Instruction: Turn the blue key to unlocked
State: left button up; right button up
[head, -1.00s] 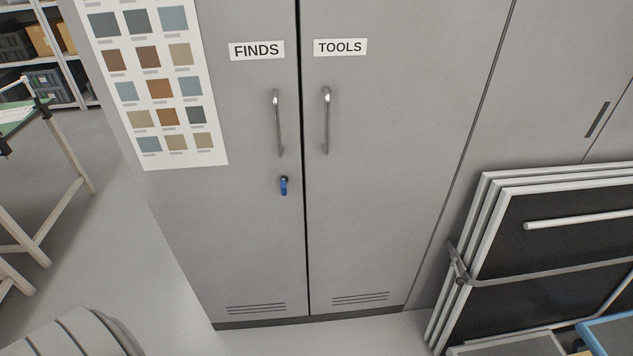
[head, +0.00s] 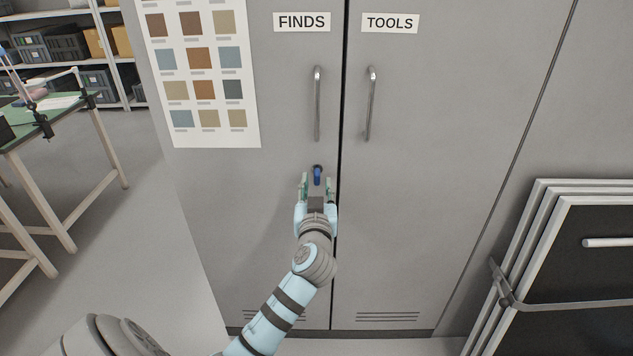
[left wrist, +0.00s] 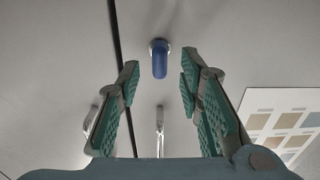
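The blue key (head: 317,175) sits in a lock on the FINDS door (head: 280,220), below that door's handle, with its grip hanging straight down in the head view. It also shows in the left wrist view (left wrist: 159,62), just beyond the fingertips and between their lines. My left gripper (head: 317,184) is open in front of the door, with its fingers either side of the key's line and nothing between them. It also shows open in the left wrist view (left wrist: 160,72). I cannot tell whether either finger touches the door. My right gripper is not in view.
The FINDS handle (head: 317,104) and the TOOLS handle (head: 370,104) stand out above the key. A colour chart (head: 203,90) hangs at the left. Strapped framed panels (head: 560,250) lean at the right. A green-topped table (head: 45,125) stands at the far left.

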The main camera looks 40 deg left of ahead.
pick_arm(q)
jog(key=shift+x, duration=1.45)
jog(key=shift+c, duration=0.5)
grip_shut()
